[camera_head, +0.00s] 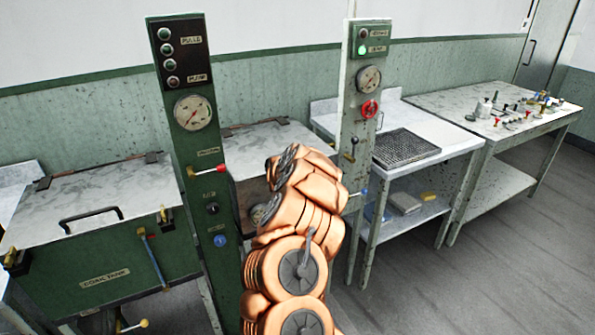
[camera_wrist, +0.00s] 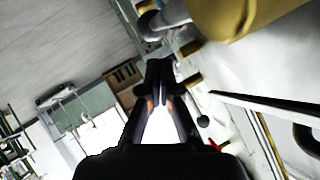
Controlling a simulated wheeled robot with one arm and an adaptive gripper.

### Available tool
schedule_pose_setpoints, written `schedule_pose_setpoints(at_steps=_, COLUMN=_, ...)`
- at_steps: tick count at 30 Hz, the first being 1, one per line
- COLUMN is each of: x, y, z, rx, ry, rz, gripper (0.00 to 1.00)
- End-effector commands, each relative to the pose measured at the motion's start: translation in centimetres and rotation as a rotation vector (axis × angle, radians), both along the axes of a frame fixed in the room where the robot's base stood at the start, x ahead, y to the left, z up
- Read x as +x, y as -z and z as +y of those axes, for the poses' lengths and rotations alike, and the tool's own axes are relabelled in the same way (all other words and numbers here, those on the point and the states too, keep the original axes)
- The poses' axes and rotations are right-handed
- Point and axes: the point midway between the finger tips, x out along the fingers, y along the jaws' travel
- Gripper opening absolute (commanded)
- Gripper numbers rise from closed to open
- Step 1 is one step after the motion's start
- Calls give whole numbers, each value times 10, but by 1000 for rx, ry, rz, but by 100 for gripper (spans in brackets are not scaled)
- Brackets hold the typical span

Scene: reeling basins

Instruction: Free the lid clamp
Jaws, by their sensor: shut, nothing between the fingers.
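A green tank labelled as a soak tank (camera_head: 125,283) stands at the left in the head view, its pale mottled lid (camera_head: 130,190) down with a black bar handle (camera_head: 90,214). A yellow-and-black clamp (camera_head: 15,258) sits at the lid's front left corner, and another small yellow clamp (camera_head: 163,214) at its front right. My gripper (camera_wrist: 158,75) is shut and empty in the wrist view; in the head view my copper arm hides it. A large yellow part (camera_wrist: 240,14) is close beside the fingertips at upper right, apart from them; I cannot tell which part it is.
A green control column (camera_head: 188,120) with gauge and red lever stands right of the tank. A second lidded basin (camera_head: 275,143) is behind it, then a pale column (camera_head: 357,110). A sink bench (camera_head: 440,135) and a cluttered table (camera_head: 470,100) stand right. Floor at right is clear.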

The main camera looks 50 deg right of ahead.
Motion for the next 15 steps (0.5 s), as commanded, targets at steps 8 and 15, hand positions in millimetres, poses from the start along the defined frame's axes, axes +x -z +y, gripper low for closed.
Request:
schedule_pose_setpoints(at_steps=8, x=0, y=12, z=0, rx=0, ry=0, rz=2, gripper=0)
schedule_pose_setpoints(at_steps=15, x=0, y=15, z=0, rx=-1, ry=0, rz=1, gripper=0)
